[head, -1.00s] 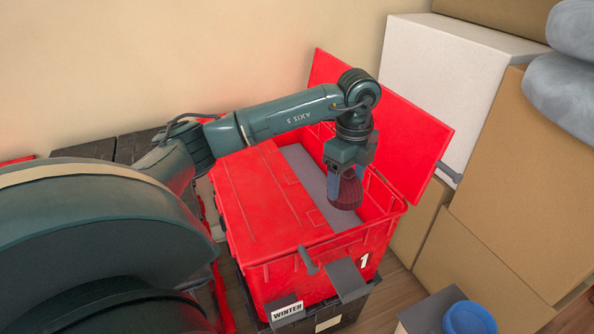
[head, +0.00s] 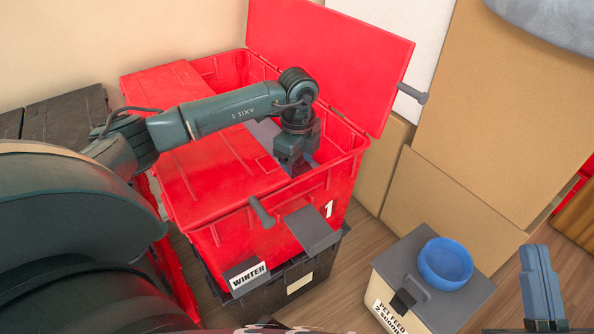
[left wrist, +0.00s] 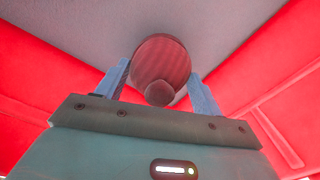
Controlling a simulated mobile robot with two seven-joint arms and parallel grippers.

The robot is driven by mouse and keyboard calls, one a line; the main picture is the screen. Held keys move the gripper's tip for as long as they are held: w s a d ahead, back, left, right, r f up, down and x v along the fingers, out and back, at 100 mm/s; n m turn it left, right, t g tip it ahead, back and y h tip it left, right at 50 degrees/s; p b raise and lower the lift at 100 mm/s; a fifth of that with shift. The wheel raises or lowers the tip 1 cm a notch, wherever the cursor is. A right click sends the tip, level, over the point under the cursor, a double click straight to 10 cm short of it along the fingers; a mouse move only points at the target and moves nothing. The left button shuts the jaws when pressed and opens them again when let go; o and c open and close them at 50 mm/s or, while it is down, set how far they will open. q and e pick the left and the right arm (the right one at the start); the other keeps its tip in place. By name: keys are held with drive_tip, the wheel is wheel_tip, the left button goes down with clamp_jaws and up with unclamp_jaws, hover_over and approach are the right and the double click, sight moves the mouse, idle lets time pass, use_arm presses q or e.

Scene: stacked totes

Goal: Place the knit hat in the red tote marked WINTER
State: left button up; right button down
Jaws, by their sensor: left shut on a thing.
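The red tote (head: 290,225) marked WINTER stands with one lid flap raised at the back and the other lying over its left part. Its WINTER label (head: 250,276) is low on the front. My left gripper (head: 300,166) reaches down into the open right part, its fingertips mostly hidden by the tote. In the left wrist view, the dark red ribbed knit hat (left wrist: 161,60) is held between its blue fingers, with red walls and a grey surface around. My right gripper (head: 541,283) shows at the lower right, away from the tote; its finger gap is unclear.
The red tote sits on a black tote (head: 290,300). A pet feed bin (head: 435,240) with a blue bowl (head: 446,263) on its lid stands to the right. Cardboard boxes (head: 470,120) stand behind it. Black lids (head: 68,125) lie at the left.

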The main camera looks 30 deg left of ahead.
use_arm(q)
drive_tip(key=shift+f, duration=0.6)
drive_tip(key=shift+r, duration=0.1)
use_arm(e)
drive_tip(key=shift+r, duration=0.3)
use_arm(q)
drive_tip(key=o, duration=1)
use_arm(e)
drive_tip(key=shift+n, duration=0.3)
